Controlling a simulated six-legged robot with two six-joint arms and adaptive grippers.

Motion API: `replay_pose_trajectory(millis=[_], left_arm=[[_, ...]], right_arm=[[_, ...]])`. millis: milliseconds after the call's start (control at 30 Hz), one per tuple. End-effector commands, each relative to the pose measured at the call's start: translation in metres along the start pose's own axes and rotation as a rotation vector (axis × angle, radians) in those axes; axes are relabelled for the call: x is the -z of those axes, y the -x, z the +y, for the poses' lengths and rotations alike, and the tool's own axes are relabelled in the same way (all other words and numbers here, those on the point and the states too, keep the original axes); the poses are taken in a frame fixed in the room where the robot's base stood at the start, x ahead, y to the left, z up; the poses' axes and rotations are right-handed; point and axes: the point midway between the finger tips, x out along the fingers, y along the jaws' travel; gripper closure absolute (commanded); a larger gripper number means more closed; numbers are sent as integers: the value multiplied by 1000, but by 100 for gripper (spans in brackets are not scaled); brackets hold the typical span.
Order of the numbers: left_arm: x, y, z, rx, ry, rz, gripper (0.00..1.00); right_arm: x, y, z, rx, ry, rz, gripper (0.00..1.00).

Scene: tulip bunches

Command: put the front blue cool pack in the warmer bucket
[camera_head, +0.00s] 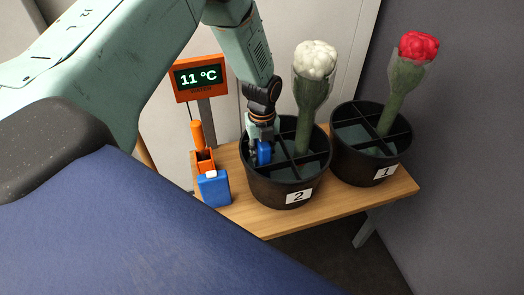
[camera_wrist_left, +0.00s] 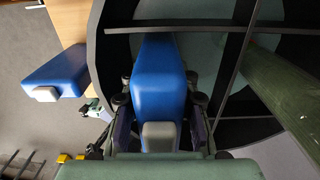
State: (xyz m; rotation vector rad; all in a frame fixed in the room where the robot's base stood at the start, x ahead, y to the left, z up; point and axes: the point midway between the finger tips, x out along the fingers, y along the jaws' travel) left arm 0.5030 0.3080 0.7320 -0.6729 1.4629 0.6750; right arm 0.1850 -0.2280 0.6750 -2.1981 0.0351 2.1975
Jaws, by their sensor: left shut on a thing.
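My left gripper (camera_head: 261,138) is shut on a blue cool pack (camera_head: 264,153) with a grey cap. The pack is inside a left compartment of the black bucket marked 2 (camera_head: 262,190). In the left wrist view, the fingers grip the pack (camera_wrist_left: 160,80) from both sides, between the rim and the dark dividers (camera_wrist_left: 230,70). Whether the pack touches the water is hidden. The black bucket marked 1 (camera_head: 352,170) stands to the right. A second blue cool pack (camera_head: 214,190) stands on the table, and also shows in the left wrist view (camera_wrist_left: 55,72).
Bucket 2 holds a white tulip bunch (camera_head: 313,80), bucket 1 a red one (camera_head: 405,75). An orange display (camera_head: 200,77) reads 11 °C, water. An orange thermometer-like tool (camera_head: 198,135) stands behind the second pack. The wooden table (camera_head: 340,208) has a narrow bare front strip.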

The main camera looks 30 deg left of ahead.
Motion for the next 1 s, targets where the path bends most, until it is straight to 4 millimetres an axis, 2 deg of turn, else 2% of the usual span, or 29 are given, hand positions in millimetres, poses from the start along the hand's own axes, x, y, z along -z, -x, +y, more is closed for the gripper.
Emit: replay_pose_trajectory(millis=[67,100,400,800,867,1000], left_arm=[[0,1,-1,1,0,-1,100],[0,1,0,1,0,-1,70],[0,1,0,0,0,0,44],[1,2,1,-3,0,3,44],[0,6,1,-1,1,2,44],[0,28,0,1,1,0,44]], right_arm=[[0,0,0,0,0,0,60],[0,0,0,0,0,0,60],[0,0,0,0,0,0,60],[0,0,0,0,0,0,60],[0,0,0,0,0,0,60],[0,0,0,0,0,0,60]])
